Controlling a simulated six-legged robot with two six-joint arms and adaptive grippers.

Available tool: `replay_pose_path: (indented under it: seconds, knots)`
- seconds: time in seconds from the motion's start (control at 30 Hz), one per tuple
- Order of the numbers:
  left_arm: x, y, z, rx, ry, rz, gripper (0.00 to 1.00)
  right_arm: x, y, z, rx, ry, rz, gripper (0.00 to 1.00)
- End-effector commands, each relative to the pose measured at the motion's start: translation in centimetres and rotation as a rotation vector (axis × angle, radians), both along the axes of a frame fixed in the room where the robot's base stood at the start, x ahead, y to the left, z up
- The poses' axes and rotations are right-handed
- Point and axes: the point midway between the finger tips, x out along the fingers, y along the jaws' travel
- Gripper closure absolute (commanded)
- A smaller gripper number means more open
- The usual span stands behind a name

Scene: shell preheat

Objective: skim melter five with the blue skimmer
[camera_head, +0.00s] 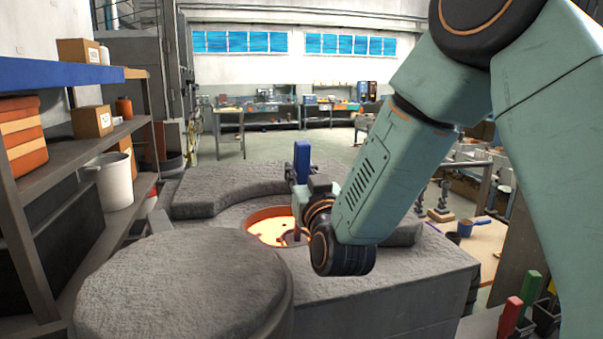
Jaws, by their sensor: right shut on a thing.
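The blue skimmer (302,160) stands upright with its blue handle above my right gripper. My right gripper (300,197) is shut on the skimmer, over the melter's opening; my arm and wrist hide much of the jaws. The melter (362,290) is a grey stone-like block with a round opening. Inside its orange rim lies a pale yellow melt (268,231) with dark spots on it. The skimmer's lower end reaches down toward the melt near the right side of the opening; whether it touches cannot be told. No number shows on the melter. My left gripper is not in view.
A round grey lid (185,287) lies at the front left. Shelves (85,150) with boxes and a white bucket (113,181) stand at the left.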

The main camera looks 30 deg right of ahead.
Motion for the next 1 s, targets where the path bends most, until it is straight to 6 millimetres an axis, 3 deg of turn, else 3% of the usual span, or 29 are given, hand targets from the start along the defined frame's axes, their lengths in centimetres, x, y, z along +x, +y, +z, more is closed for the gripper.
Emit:
replay_pose_path:
  seconds: [1.0]
  knots:
    - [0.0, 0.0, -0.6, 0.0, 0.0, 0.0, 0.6, 5.8, -1.5, -0.1, -0.001, -0.004, -0.001, 1.0]
